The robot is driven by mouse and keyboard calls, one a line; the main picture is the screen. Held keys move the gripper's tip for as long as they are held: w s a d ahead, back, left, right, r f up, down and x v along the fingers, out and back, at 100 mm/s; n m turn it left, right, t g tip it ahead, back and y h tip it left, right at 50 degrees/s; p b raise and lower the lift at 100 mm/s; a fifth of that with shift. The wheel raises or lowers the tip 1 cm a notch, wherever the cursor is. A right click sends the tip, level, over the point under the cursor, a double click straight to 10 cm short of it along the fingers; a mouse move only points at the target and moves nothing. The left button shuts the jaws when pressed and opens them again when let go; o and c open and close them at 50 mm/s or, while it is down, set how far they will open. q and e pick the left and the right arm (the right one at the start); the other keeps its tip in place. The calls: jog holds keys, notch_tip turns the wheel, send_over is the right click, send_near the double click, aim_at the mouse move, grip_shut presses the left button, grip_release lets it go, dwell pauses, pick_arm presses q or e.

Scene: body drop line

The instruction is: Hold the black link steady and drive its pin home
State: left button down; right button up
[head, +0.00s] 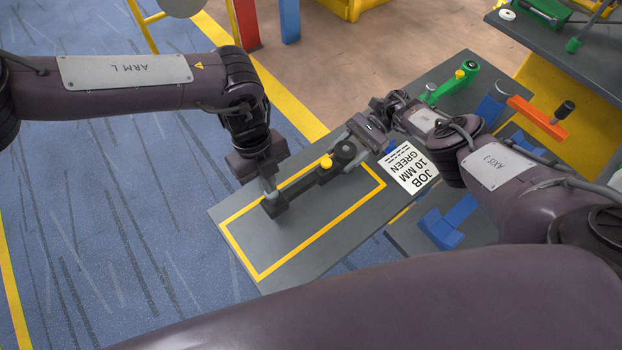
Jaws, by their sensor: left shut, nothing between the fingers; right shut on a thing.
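The black link (301,187) lies inside the yellow outline on the grey bench top. It has a block at its near left end and a round boss (344,149) at its far end. Its yellow-headed pin (326,161) stands up from the link near the boss; how deep it sits I cannot tell. My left gripper (270,187) is shut and empty, pointing down at the link's near end; contact is unclear. My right gripper (354,160) is shut on the link's far end by the boss, partly hiding it.
A job card (408,167) reading "JOB GREEN 10 MM" lies right of the outline. A green link (447,87) with a yellow pin lies at the bench's far end. A rack with blue holders (447,222) and an orange link (537,117) stands to the right. The outline's near part is bare.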

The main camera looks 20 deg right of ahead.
pick_arm(q)
jog(key=shift+f, duration=2.4)
pick_arm(e)
jog(key=shift+s+f, duration=0.2)
jog(key=shift+f, duration=0.05)
pick_arm(q)
jog(key=shift+r, duration=4.55)
pick_arm(e)
jog(key=o, duration=0.9)
pick_arm(q)
jog(key=shift+w, duration=0.1)
pick_arm(e)
jog(key=o, duration=0.4)
jog(key=shift+w, duration=0.15)
jog(key=shift+r, duration=0.1)
jog(key=shift+r, duration=0.1)
